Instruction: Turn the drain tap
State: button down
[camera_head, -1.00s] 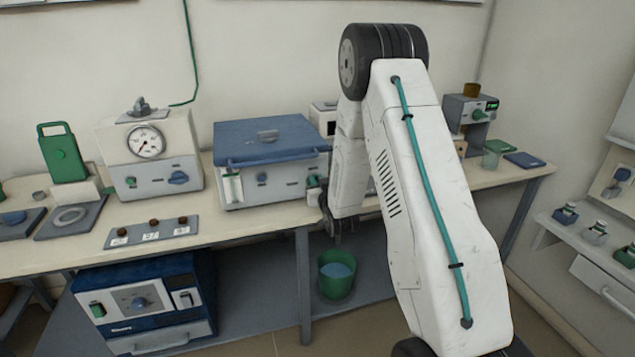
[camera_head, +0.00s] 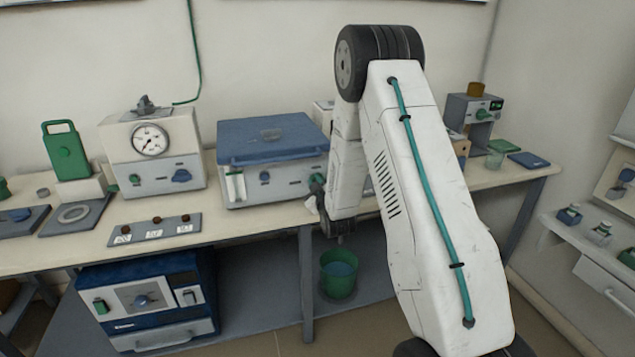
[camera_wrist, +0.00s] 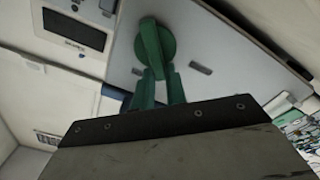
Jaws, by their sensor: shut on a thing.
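The green drain tap (camera_head: 317,182) sits at the lower right of the front of the blue-lidded bath (camera_head: 230,160). In the wrist view the tap (camera_wrist: 152,45) shows as a round green knob with a raised lever on a pale grey panel. My gripper (camera_wrist: 159,77) reaches up to it from below, its two green fingers shut on the lower end of the lever. In the head view my arm's white links hide most of the gripper.
A green bucket (camera_head: 339,285) with bluish contents stands below the bench, under my wrist. A gauge unit (camera_head: 150,175) and a three-knob plate (camera_head: 155,231) are to the left. A blue furnace (camera_head: 150,335) is under the bench.

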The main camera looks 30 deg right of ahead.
jog(key=n, duration=0.3)
jog(key=f+n, duration=0.1)
jog(key=n, duration=0.1)
jog(key=shift+w+a+n, duration=0.1)
jog(key=shift+a+n, duration=0.2)
jog(key=shift+a, duration=0.1)
jog(key=shift+a+f+n, duration=0.1)
jog(key=shift+f+n, duration=0.15)
jog(key=shift+n, duration=0.85)
jog(key=shift+f+n, duration=0.25)
jog(key=shift+n, duration=0.85)
jog(key=c, duration=1.4)
grip_release()
jog(key=shift+c, duration=0.2)
jog(key=v, duration=0.7)
jog(key=shift+s, duration=0.4)
